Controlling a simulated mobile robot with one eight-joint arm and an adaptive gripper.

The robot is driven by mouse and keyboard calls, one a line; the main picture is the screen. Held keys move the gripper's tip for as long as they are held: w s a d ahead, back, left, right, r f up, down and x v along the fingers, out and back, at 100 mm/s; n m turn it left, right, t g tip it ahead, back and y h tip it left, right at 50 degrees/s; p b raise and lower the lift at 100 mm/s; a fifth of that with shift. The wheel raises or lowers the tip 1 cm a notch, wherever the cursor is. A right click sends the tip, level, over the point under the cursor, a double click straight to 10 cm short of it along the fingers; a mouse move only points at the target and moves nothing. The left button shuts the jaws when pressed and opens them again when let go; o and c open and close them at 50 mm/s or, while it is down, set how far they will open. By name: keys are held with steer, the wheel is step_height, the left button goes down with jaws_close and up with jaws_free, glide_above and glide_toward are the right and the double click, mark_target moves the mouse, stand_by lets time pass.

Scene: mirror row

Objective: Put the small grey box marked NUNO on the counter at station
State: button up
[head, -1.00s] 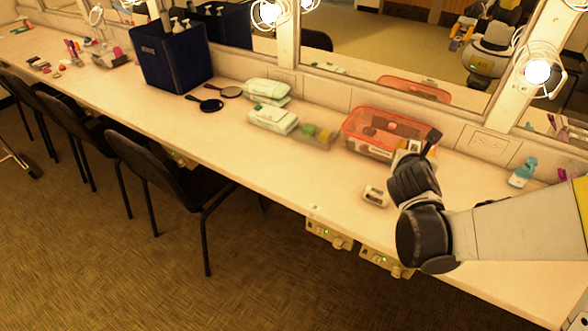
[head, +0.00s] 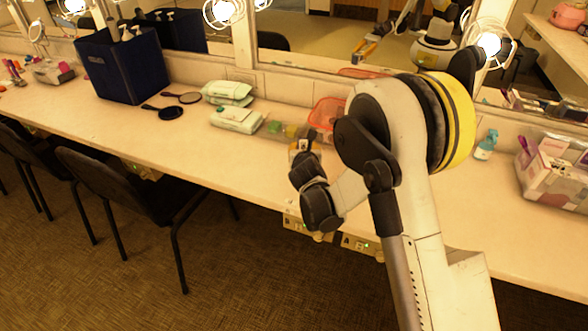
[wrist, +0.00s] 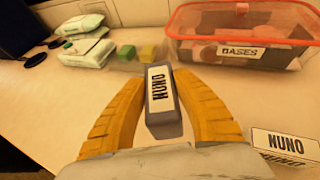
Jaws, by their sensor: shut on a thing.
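The small grey box marked NUNO (wrist: 165,122) is between the yellow fingers of my gripper (wrist: 160,85) in the wrist view. The fingers are shut on its two sides, with its white NUNO label facing the camera. A white card marked NUNO (wrist: 286,145) stands on the counter (wrist: 222,95), to the right of the held box. In the head view my gripper (head: 303,152) is over the counter (head: 220,155), left of the red-rimmed bin. My own arm hides part of the counter there, and I cannot make out the held box in that view.
A clear red-rimmed bin marked BASES (wrist: 240,52) stands behind the held box. Green and yellow blocks (wrist: 137,53) and wipe packs (head: 237,118) are left of it. A mirror backs the counter. A blue caddy (head: 122,68) and black chairs (head: 125,180) are farther left.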

steer(key=a+f, duration=0.1)
steer(key=s+a+f, duration=0.1)
steer(key=a, duration=0.1)
steer(key=shift+b, duration=0.4)
step_height(320, 180, down, 4)
steer(key=shift+w+f+b, duration=0.1)
steer(key=shift+b, duration=1.1)
steer(key=shift+r, duration=0.2)
steer(key=shift+f, duration=0.15)
steer(key=o, duration=1.2)
steer(key=shift+c, duration=0.2)
